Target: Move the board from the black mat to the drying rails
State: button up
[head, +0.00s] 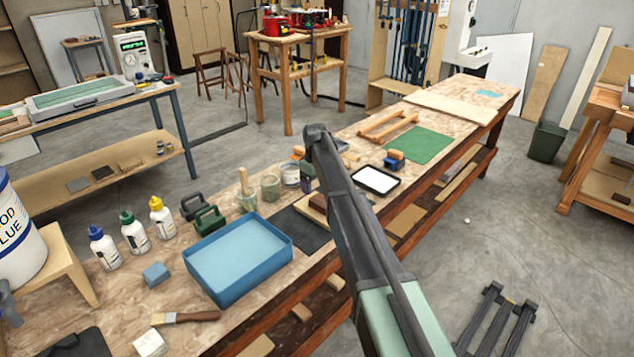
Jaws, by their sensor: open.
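The black mat (297,232) lies on the long workbench, just right of a blue tray. A brown wooden piece (317,213), which looks like the board, shows at the mat's far right side; my dark arm link crosses in front and hides part of it. A pair of light wooden rails (388,128), which look like the drying rails, lies farther along the bench, left of a green mat. My arm rises from the bottom edge across the bench to a dark joint near the middle. My gripper is not visible; it may be hidden behind the arm.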

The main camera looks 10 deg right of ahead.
aim_at(316, 197)
notch_tip(316, 197, down, 7)
jog(key=b, duration=0.5)
jog(key=shift+r, duration=0.15)
jog(key=shift+d, duration=0.1)
jog(key=c, duration=1.1)
